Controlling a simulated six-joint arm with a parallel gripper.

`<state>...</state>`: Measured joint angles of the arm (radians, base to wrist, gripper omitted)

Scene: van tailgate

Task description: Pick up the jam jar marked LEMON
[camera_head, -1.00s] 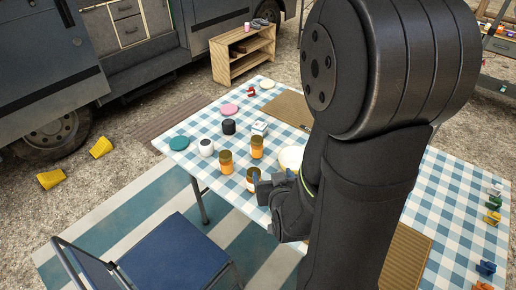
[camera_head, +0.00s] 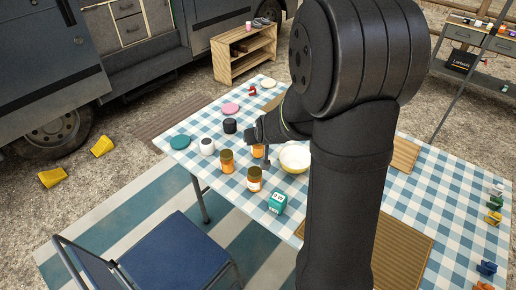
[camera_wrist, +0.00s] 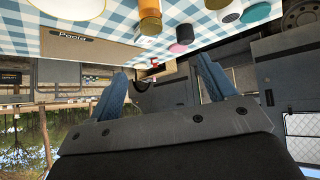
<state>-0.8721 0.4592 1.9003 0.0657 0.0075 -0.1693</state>
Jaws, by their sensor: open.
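Three orange jam jars with dark lids stand upright on the checked table: a left jar (camera_head: 227,162), a front jar (camera_head: 254,180) and a back jar (camera_head: 258,151), partly hidden by my gripper. Their labels are too small to read, so I cannot tell which is LEMON. My gripper (camera_head: 256,142) is open and empty, close to the back jar in the head view; contact cannot be told. In the wrist view the fingers of my gripper (camera_wrist: 163,75) are spread with nothing between them. One amber jar (camera_wrist: 150,14) shows at the top there, beyond the fingertips.
A white-and-yellow bowl (camera_head: 294,158) stands right of the jars, and a teal box (camera_head: 277,202) in front. A blue chair (camera_head: 175,250) is at the near side.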

